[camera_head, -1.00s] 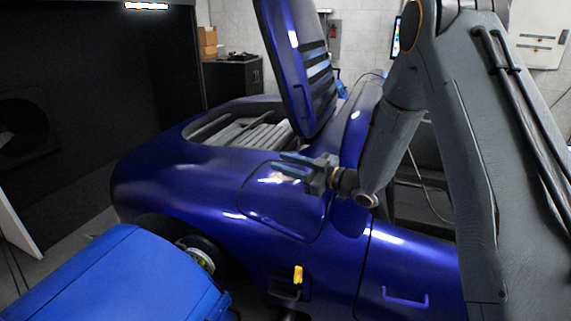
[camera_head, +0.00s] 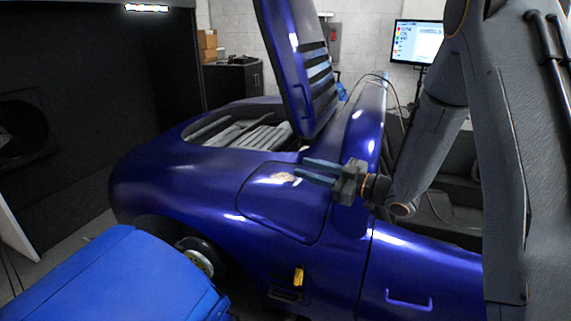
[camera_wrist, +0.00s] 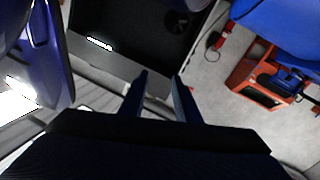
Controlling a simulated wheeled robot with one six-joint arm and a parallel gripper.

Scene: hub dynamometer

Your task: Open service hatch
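The blue car body carries an outlined panel (camera_head: 287,205) on its side, lying flush; I take it to be the service hatch. A yellow catch (camera_head: 298,276) sits below it on the body, beside a dark recess. My gripper (camera_head: 303,171) points left above the upper edge of the panel, apart from the yellow catch. Its two fingers are spread with nothing between them. The wrist view also shows the open fingers (camera_wrist: 160,92); neither the panel nor the catch can be made out there.
A raised slatted engine cover (camera_head: 300,70) stands behind my gripper. A blue covered unit (camera_head: 125,280) is at front left. The door has a blue handle (camera_head: 410,302). A monitor (camera_head: 418,42) stands at the back. The wrist view shows an orange-red cart (camera_wrist: 262,85).

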